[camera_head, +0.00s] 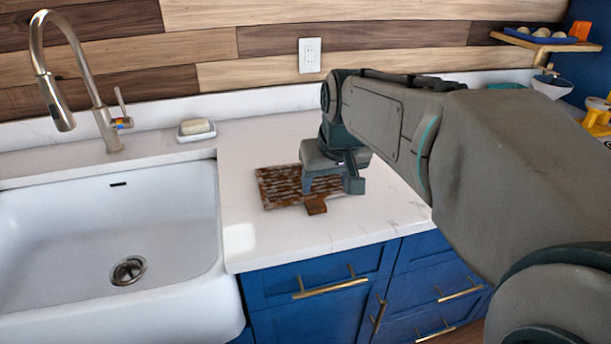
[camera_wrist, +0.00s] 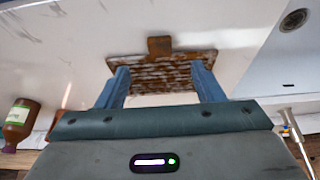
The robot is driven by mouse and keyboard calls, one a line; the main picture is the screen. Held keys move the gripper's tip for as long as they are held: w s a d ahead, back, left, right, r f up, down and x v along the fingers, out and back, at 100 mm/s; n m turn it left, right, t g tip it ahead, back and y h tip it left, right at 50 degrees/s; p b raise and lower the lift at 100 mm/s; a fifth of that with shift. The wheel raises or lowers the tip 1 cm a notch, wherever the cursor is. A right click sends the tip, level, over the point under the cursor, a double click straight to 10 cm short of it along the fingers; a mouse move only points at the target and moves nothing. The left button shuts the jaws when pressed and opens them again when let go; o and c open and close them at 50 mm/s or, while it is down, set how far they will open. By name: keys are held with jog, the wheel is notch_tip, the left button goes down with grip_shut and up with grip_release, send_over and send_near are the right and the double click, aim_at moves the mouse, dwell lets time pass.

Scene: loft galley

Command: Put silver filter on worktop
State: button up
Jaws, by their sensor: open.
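The filter (camera_head: 278,188) is a flat, ribbed rectangle, silver streaked with rusty brown, with a brown tab on its front edge. It appears to lie flat on the white worktop (camera_head: 258,228), right of the sink. My gripper (camera_head: 331,186) is over its right part and hides some of it. In the wrist view my gripper (camera_wrist: 160,70) is open, its two blue fingers apart, with the filter (camera_wrist: 155,63) showing between and beyond them. Nothing is seen clamped. I cannot tell whether the fingers touch the filter.
The white sink (camera_head: 60,225) with a tall tap (camera_head: 100,115) is at the left. A brown bottle (camera_wrist: 20,118) shows in the wrist view. The worktop in front of the filter is bare.

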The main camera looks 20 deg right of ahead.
jog(key=s+a+f+g, duration=0.2)
jog(key=s+a+f, duration=0.1)
jog(key=s+f, duration=0.7)
jog(key=s, duration=0.3)
jog(key=shift+f, duration=0.2)
jog(key=shift+a, duration=0.1)
